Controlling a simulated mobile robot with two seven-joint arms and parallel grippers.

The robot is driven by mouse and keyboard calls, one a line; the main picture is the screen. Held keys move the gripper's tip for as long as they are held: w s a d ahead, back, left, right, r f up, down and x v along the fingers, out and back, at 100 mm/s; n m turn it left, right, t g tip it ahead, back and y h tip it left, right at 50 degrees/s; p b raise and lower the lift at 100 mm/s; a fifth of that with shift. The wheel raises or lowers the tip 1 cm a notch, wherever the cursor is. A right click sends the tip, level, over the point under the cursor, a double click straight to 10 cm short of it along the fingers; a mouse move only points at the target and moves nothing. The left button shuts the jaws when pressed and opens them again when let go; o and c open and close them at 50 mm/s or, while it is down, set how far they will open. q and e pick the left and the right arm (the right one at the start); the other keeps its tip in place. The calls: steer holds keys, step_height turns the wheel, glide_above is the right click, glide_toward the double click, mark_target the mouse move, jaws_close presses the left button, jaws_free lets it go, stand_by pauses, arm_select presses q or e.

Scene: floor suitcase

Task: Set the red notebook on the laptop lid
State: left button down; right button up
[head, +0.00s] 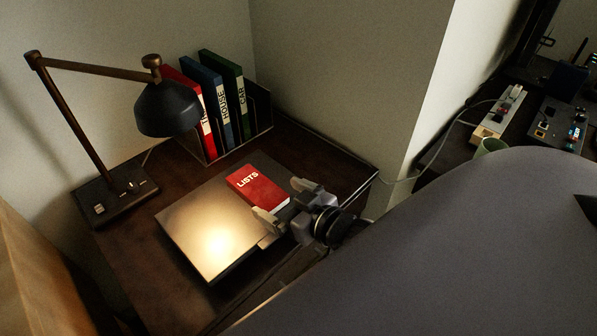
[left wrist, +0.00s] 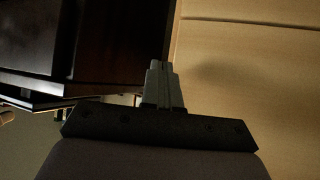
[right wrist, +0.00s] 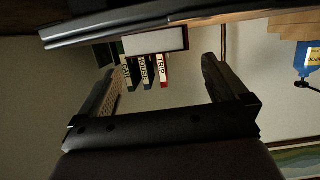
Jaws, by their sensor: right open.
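The red notebook (head: 257,187), marked LISTS, lies flat on the closed laptop's lid (head: 190,218), toward its right side in the head view. My right gripper (head: 283,212) is open at the notebook's near right end, with nothing between its fingers. In the right wrist view, which is upside down, the notebook's pale page edge (right wrist: 158,40) lies against the dark laptop edge (right wrist: 110,28), ahead of the spread fingers (right wrist: 160,82). My left gripper (left wrist: 162,88) is shut and empty beside a tan surface; the head view does not show it.
A desk lamp (head: 168,108) leans over the laptop's left side. Several binders (head: 214,100) stand in a holder at the back of the dark desk (head: 130,262).

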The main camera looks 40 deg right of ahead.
steer(key=shift+v, duration=2.4)
